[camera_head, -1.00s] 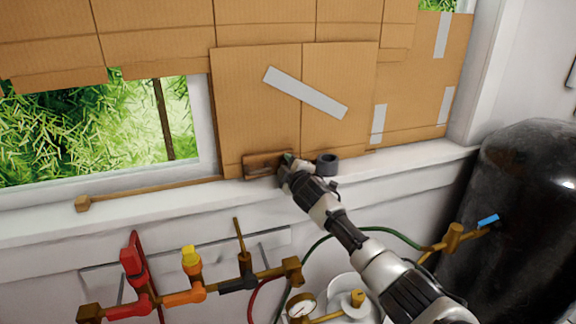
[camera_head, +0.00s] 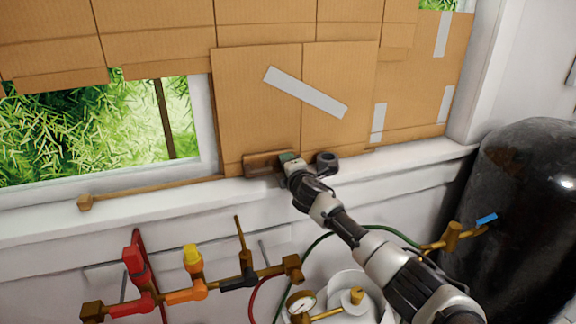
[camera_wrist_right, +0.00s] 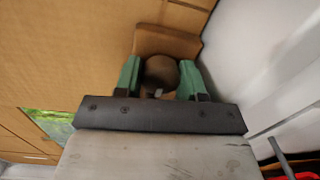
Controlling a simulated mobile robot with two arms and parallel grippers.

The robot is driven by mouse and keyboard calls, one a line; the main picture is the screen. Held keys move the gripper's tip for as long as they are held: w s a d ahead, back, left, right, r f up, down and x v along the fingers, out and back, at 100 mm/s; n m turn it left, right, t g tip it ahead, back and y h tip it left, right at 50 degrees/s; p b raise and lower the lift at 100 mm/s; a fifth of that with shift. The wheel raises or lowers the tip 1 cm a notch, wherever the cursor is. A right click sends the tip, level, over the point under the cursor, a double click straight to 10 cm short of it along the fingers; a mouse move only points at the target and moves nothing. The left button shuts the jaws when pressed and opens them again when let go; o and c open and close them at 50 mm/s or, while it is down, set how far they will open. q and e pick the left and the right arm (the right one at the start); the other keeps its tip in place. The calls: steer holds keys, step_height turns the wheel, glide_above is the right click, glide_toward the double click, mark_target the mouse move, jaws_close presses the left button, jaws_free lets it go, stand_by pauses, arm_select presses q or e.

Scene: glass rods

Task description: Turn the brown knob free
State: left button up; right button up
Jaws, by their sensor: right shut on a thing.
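The brown knob (camera_wrist_right: 160,72) is a dark, rounded piece between the green fingers of my right gripper (camera_wrist_right: 160,80) in the right wrist view. The fingers are shut on its two sides. A brown wooden block (camera_wrist_right: 166,42) lies just beyond the knob; it also shows in the head view (camera_head: 260,164) on the window sill, against the cardboard. In the head view my right gripper (camera_head: 286,159) reaches in at the right end of this block and hides the knob. My left gripper is in neither view.
A dark ring-shaped roll (camera_head: 327,162) sits on the white sill (camera_head: 405,158) just right of my gripper. A wooden stick (camera_head: 150,190) lies along the sill to the left. Below are pipes with red and yellow valves (camera_head: 192,258). A black tank (camera_head: 530,200) stands at right.

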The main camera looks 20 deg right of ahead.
steer(key=shift+f, duration=0.15)
steer(key=o, duration=0.6)
steer(key=shift+o, duration=0.2)
steer(key=shift+s, duration=0.1)
steer(key=shift+s+d, duration=0.1)
steer(key=shift+s, duration=0.5)
steer(key=s, duration=0.9)
steer(key=shift+s+d+r+b, duration=0.15)
steer(key=shift+s+r+b, duration=0.1)
steer(key=shift+r+b, duration=0.1)
